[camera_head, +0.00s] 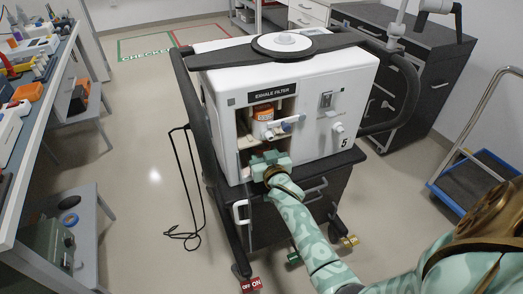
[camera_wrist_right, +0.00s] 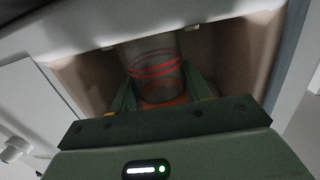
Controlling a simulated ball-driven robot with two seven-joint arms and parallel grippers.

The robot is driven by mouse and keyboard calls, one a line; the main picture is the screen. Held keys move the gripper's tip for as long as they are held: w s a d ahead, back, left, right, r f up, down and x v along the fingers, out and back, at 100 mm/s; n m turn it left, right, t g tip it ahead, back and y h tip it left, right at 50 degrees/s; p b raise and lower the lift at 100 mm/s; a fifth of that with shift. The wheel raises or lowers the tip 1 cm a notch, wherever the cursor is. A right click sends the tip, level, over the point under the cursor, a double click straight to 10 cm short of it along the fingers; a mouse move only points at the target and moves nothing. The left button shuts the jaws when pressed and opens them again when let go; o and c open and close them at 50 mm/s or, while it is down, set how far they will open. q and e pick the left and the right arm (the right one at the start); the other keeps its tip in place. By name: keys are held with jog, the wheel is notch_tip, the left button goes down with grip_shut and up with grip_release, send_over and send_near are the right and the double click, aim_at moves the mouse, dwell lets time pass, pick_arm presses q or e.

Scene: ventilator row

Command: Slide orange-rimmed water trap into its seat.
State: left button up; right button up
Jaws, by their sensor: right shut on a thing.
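The white ventilator (camera_head: 325,95), marked 5, has an open niche (camera_head: 246,142) in its front under the EXHALE FILTER label. My right gripper (camera_head: 268,160) is at the lower part of this niche. In the right wrist view, the right gripper (camera_wrist_right: 160,88) is shut on the water trap (camera_wrist_right: 154,55), a clear cup with red lines and some orange at its near end. The trap is inside the niche; its far end is shadowed, so I cannot tell whether it touches the seat. In the head view the gripper mostly hides it. My left gripper is out of view.
An orange-topped canister (camera_head: 263,112) sits in the niche above my gripper, with a white and blue fitting (camera_head: 286,124) beside it. A thin black stand (camera_head: 190,190) is left of the cart. A workbench (camera_head: 45,95) lies far left, a blue trolley (camera_head: 480,185) right.

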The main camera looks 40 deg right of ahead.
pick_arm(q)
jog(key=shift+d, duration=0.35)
pick_arm(e)
jog(key=shift+f, duration=0.15)
jog(key=o, duration=1)
jog(key=shift+o, duration=0.2)
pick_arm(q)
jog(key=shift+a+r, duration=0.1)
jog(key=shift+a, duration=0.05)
pick_arm(e)
jog(key=shift+s, duration=0.1)
